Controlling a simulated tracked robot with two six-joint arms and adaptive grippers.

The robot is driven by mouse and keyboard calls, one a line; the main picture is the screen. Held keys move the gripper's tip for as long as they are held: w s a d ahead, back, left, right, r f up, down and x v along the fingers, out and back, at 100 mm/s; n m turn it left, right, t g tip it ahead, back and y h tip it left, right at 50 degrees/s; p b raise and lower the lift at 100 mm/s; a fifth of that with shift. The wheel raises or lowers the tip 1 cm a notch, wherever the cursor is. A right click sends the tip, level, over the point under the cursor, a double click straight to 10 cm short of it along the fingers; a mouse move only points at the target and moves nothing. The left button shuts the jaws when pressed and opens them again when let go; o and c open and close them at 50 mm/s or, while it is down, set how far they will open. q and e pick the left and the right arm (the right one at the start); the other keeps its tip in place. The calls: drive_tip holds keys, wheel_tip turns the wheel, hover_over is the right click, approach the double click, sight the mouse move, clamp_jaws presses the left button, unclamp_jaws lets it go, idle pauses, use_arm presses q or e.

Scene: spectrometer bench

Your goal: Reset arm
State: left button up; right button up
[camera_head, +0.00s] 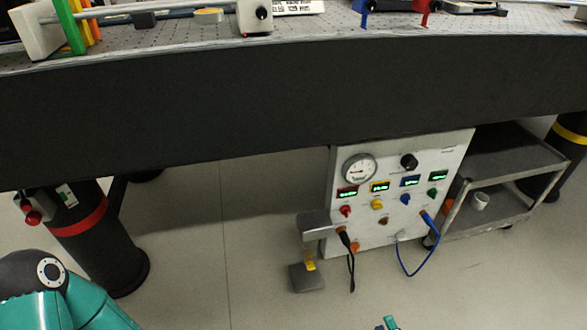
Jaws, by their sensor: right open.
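My right gripper (387,323) shows only as a small teal and dark piece at the bottom edge, right of centre. It is over the floor, apart from everything, and holds nothing that I can see. The rest of it is cut off by the frame. A teal and black part of my own arm fills the bottom left corner. My left gripper is not in view.
A dark-sided optical bench (250,105) spans the top. A white control panel (375,222) with a gauge, knobs and cables stands below it. A grey stand (307,278) is beside it. Front floor is clear.

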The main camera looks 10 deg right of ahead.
drive_tip(key=w+a+r+n+g+y+p, duration=0.1)
drive_tip(key=w+a+r+n+y, duration=0.3)
drive_tip(key=a+r, duration=0.3)
drive_tip(key=w+a+r+n+g+y+p, duration=0.1)
drive_tip(key=w+a+r+n+g+y, duration=0.15)
drive_tip(key=a+r+n+y, duration=0.35)
drive_tip(key=s+a+r+n+g+y, duration=0.2)
drive_tip(key=s+a+n+g+y, duration=0.15)
drive_tip(key=a, duration=0.25)
drive_tip(key=s+a+r+n+g+y, duration=0.2)
drive_tip(key=a+r+n+g+y, duration=0.1)
drive_tip(key=a+n+g, duration=0.15)
drive_tip(key=s+a+f+n+g+h+p, duration=0.1)
drive_tip(key=s+a+n+g+h, duration=0.15)
drive_tip(key=s+n+g, duration=0.45)
drive_tip(key=s+a+f+n+g+h, duration=0.1)
drive_tip(key=s+a+n+g+h, duration=0.1)
drive_tip(key=s+n+g+h, duration=0.4)
drive_tip(key=s+d+f+n+h, duration=0.35)
drive_tip(key=s+d+n, duration=0.2)
drive_tip(key=n, duration=0.45)
drive_tip(key=w+d+f+n+t+h, duration=0.3)
drive_tip(key=w+f+n+t, duration=0.2)
drive_tip(key=w+n+t, duration=0.45)
wheel_tip(320, 180, up, 38)
drive_tip(key=n+g+p, duration=0.2)
drive_tip(key=p, duration=3.6)
drive_tip(key=shift+s+d+r+g+p, duration=0.2)
drive_tip(key=shift+s+r+g+p, duration=0.05)
drive_tip(key=shift+s+g+p, duration=0.1)
